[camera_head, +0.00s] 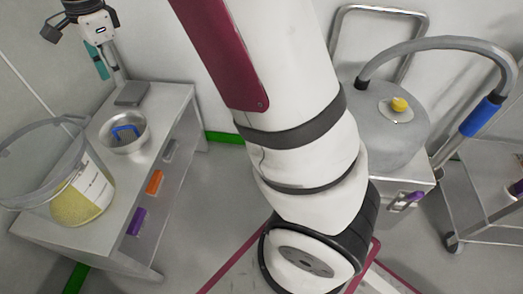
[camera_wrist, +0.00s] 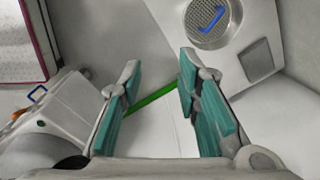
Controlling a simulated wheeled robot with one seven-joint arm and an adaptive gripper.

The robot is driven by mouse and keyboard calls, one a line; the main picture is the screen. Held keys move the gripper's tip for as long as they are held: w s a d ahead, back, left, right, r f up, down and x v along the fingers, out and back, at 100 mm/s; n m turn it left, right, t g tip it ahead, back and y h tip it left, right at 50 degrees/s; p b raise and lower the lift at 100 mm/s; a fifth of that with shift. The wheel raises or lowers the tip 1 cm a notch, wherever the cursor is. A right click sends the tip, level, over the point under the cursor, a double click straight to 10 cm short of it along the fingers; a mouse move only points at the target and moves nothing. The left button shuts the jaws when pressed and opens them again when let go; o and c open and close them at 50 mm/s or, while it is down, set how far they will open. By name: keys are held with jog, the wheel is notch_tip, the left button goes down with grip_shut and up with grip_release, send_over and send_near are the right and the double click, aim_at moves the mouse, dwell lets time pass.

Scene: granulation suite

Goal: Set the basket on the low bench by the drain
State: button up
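The basket (camera_head: 125,130) is a round, perforated metal bowl with a blue handle. It stands on the steel-topped bench (camera_head: 165,110) at the left, beside a clear tub. It also shows at the top right of the wrist view (camera_wrist: 208,22). My gripper (camera_head: 106,76) hangs at the upper left of the head view, near the far end of that bench. In the wrist view my gripper (camera_wrist: 157,68) has its two teal-padded fingers apart with nothing between them. The basket lies beyond and to the right of the fingertips. I cannot make out a drain.
A clear tub (camera_head: 82,195) with yellow contents and a hoop handle stands nearest on the left bench. A dark square plate (camera_head: 131,94) lies behind the basket. A grey drum (camera_head: 385,135) with a hose stands at the right, beside a cart (camera_head: 490,190). Floor shows between.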

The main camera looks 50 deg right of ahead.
jog(key=s+d+r+n, duration=0.1)
jog(key=s+r+n, duration=0.25)
jog(key=s, duration=0.65)
jog(key=s+r+n, duration=0.2)
jog(key=s+n, duration=0.3)
jog(key=s, duration=0.6)
jog(key=s+d+r+n, duration=0.15)
jog(key=s+n, duration=0.25)
jog(key=s, duration=0.6)
jog(key=s+f+n+g, duration=0.1)
jog(key=s+f+n, duration=0.2)
jog(key=s, duration=0.8)
jog(key=shift+d+n, duration=0.25)
jog(key=shift+n, duration=0.7)
